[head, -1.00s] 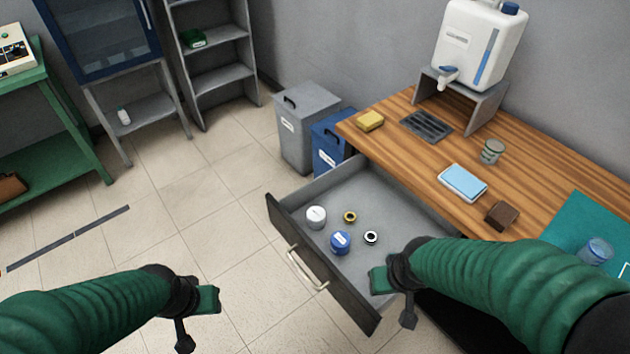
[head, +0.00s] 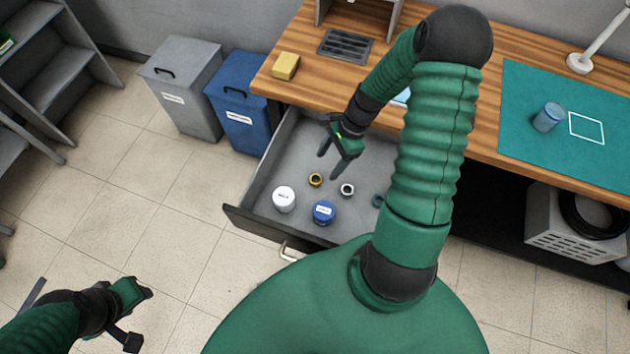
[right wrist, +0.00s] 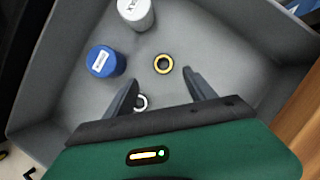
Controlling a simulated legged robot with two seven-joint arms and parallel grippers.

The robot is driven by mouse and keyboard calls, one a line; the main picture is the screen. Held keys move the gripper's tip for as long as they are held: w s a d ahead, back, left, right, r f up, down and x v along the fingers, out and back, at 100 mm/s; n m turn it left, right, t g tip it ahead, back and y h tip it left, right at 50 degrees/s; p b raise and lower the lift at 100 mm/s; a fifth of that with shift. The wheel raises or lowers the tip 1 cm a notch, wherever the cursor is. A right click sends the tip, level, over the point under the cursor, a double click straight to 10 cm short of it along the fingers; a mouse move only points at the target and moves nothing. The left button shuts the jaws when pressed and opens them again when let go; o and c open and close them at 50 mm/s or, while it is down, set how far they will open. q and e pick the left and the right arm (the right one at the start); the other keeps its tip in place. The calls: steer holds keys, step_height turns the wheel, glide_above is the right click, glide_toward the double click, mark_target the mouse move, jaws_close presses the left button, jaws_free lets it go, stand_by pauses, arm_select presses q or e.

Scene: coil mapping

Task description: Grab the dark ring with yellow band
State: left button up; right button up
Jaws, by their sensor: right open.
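The dark ring with a yellow band (head: 316,179) lies flat in the open drawer (head: 262,190), and it also shows in the right wrist view (right wrist: 164,64). My right gripper (head: 329,163) is over the drawer, open and empty, with its fingers close above and beside the ring. In the right wrist view the ring lies just beyond the gap between the fingertips (right wrist: 160,83).
A white-banded ring (head: 347,189), a white jar (head: 284,199) and a blue jar (head: 323,212) share the drawer. A greenish item (head: 377,201) is partly hidden by my arm. The wooden desk (head: 460,140) and blue bin (head: 237,105) border the drawer.

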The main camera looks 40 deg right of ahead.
mark_target(318, 181)
steer(key=x, duration=0.8)
steer(key=shift+w+d+f+b, duration=0.15)
steer(key=shift+w+d+b, duration=0.05)
steer(key=shift+w+b, duration=0.2)
steer(key=shift+a+f, duration=0.2)
steer(key=shift+d, duration=0.1)
jaws_close()
